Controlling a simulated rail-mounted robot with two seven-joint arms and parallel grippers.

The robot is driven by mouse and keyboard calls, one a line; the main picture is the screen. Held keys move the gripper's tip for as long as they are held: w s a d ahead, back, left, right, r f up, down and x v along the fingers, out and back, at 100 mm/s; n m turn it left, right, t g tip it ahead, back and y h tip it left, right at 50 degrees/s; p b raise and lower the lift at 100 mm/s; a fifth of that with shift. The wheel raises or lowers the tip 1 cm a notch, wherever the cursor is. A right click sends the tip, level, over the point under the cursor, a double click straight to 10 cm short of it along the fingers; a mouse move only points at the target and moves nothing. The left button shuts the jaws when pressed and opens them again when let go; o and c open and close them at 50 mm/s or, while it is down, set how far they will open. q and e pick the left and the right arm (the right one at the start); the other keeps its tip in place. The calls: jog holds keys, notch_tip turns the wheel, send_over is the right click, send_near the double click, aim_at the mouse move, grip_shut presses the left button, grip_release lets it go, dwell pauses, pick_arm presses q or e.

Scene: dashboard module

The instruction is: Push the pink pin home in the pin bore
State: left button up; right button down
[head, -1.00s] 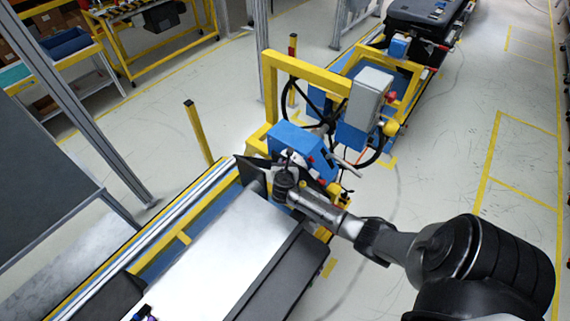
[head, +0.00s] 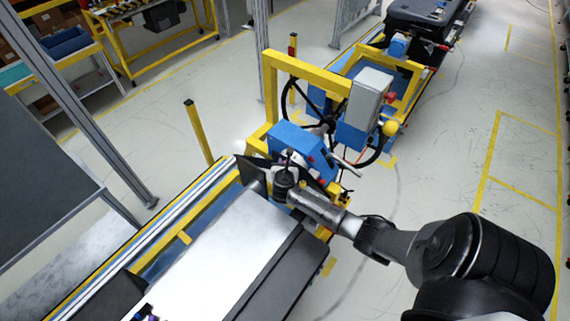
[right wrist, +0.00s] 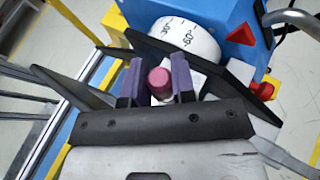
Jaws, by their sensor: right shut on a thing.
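The pink pin (right wrist: 160,80) stands between the two purple fingers of my right gripper (right wrist: 157,76) in the right wrist view. The gripper is shut on it; its rounded pink end faces the camera. The pin bore is hidden. In the head view my right gripper (head: 284,176) is at the front of the blue dashboard module unit (head: 297,140), and the pin cannot be made out there. A small dark and purple piece (head: 146,313) at the bottom edge may be my left gripper; its jaws cannot be read.
A white numbered dial (right wrist: 185,38) sits just beyond the fingers, with dark angled plates (right wrist: 240,82) around. A red button (right wrist: 264,90) is at the right. A yellow frame (head: 305,70), black handwheel (head: 375,150) and grey box (head: 370,95) rise behind. A pale flat top (head: 215,255) lies in front.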

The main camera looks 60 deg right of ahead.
jog(key=shift+p, duration=0.3)
jog(key=shift+f+b, duration=0.3)
jog(key=shift+f, duration=0.1)
dwell(0.6)
jog(key=shift+f+b, duration=0.45)
jog(key=shift+f, duration=0.25)
jog(key=c, duration=0.9)
grip_release()
jog(key=shift+o, duration=0.2)
jog(key=v, duration=1.3)
jog(key=shift+s+a+r, duration=0.2)
jog(key=shift+a+r, duration=0.05)
jog(key=shift+a, duration=0.05)
